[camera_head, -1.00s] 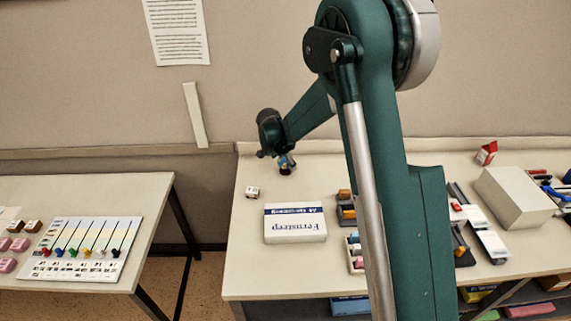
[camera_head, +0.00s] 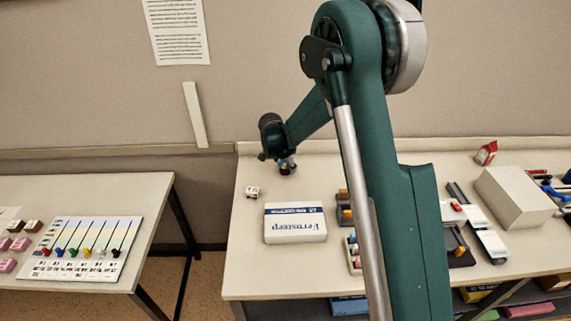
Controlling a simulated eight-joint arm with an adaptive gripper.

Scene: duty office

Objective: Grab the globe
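A small blue and yellowish object on a dark foot, which looks like the globe (camera_head: 287,163), is at the back left of the right-hand table. It is small in the picture and partly covered by my arm's end. My gripper (camera_head: 274,155) points down right at the globe, at its upper left in the picture. The fingers are dark and tiny here, so I cannot tell whether they are open or shut, or whether they touch the globe.
A small white block (camera_head: 253,192) and a white box with blue lettering (camera_head: 295,223) lie in front of the globe. Dark trays with coloured pieces (camera_head: 345,209) stand to the right, partly behind my arm. A large pale box (camera_head: 514,197) stands farther right.

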